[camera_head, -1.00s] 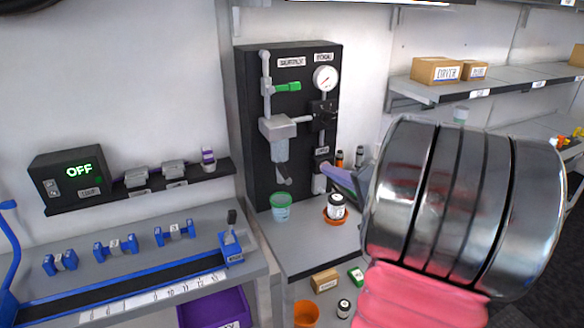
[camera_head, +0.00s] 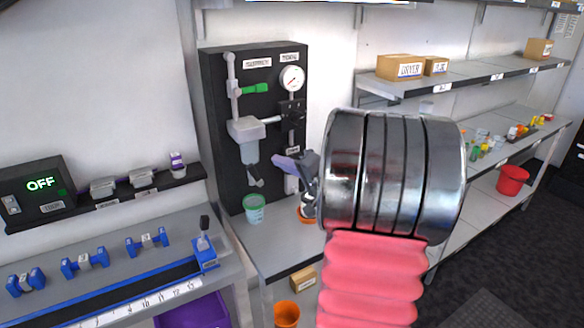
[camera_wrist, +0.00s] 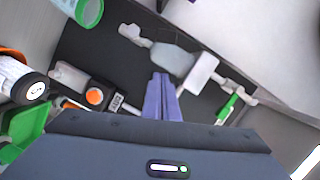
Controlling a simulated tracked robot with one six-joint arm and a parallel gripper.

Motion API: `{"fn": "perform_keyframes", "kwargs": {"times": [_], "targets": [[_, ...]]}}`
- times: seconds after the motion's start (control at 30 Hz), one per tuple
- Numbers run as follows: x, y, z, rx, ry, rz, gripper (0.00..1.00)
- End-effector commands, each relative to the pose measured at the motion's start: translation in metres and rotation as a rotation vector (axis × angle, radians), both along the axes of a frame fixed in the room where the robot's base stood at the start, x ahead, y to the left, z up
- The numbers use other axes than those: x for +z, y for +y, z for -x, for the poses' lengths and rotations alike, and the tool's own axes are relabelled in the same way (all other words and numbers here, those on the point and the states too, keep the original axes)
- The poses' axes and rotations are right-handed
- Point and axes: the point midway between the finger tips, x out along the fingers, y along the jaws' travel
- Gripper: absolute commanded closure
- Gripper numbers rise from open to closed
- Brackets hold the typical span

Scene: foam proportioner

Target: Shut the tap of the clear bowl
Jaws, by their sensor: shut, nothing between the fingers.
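The clear bowl (camera_head: 250,152) hangs under a grey head (camera_head: 246,129) on the black panel. Its small grey tap (camera_head: 254,175) is at the bottom, with a lever slanting downward. My gripper (camera_head: 278,161) has purple fingers, shut and empty, just right of the bowl and tap in the head view, apart from them in the picture. In the wrist view the shut fingers (camera_wrist: 161,80) point toward the panel. The bowl (camera_wrist: 170,58) lies just beyond their tips, and the tap (camera_wrist: 131,34) is to the upper left. Contact cannot be told.
A green-rimmed cup (camera_head: 254,208) stands below the tap. A green lever (camera_head: 256,89) and a gauge (camera_head: 292,78) are higher on the panel. My arm hides part of the bench.

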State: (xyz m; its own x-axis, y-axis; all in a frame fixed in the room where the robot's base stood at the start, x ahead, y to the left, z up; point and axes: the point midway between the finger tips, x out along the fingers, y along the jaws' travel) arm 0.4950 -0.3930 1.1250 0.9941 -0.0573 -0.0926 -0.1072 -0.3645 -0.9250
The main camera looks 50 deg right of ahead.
Motion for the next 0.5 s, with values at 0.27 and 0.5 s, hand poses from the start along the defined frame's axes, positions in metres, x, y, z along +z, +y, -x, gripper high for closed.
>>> {"fn": "perform_keyframes", "kwargs": {"times": [0.27, 0.5], "targets": [[-0.008, 0.013, -0.023, 0.001, 0.0, -0.001, 1.0], [-0.016, 0.032, -0.028, 0.001, 0.0, 0.0, 1.0]]}}
